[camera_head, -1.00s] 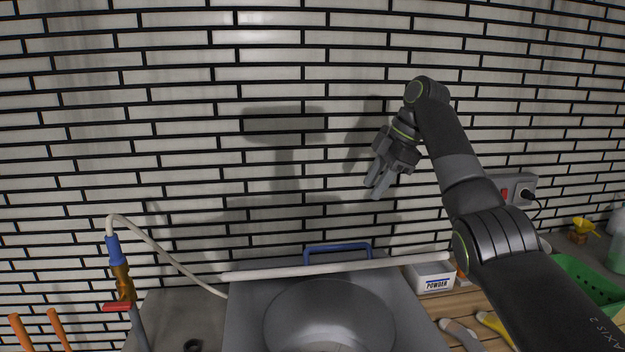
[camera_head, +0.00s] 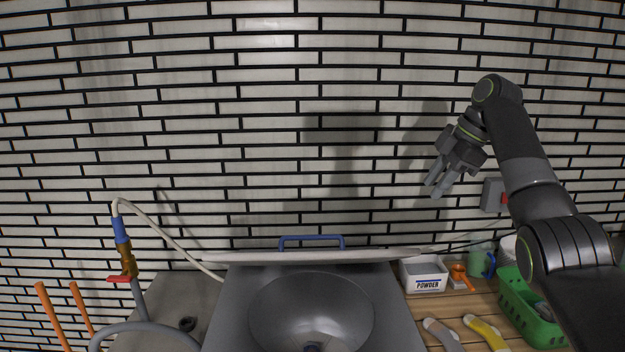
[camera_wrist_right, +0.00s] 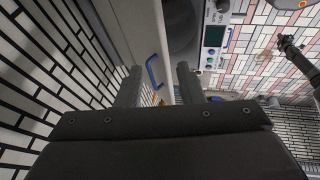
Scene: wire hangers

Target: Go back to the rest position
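My right gripper (camera_head: 436,186) hangs in front of the tiled wall at upper right in the head view, pointing down and to the left. In the right wrist view its two fingers (camera_wrist_right: 159,72) stand well apart with nothing between them. No wire hanger can be made out in these frames. My left gripper does not show in the head view. A dark jointed part (camera_wrist_right: 290,48) at the right of the right wrist view looks like my left arm, too small to tell its finger state.
Below is a grey machine with a round drum (camera_head: 312,305) and blue handle (camera_head: 312,238). A hose with a tap (camera_head: 126,262) stands left. Air before the wall is free.

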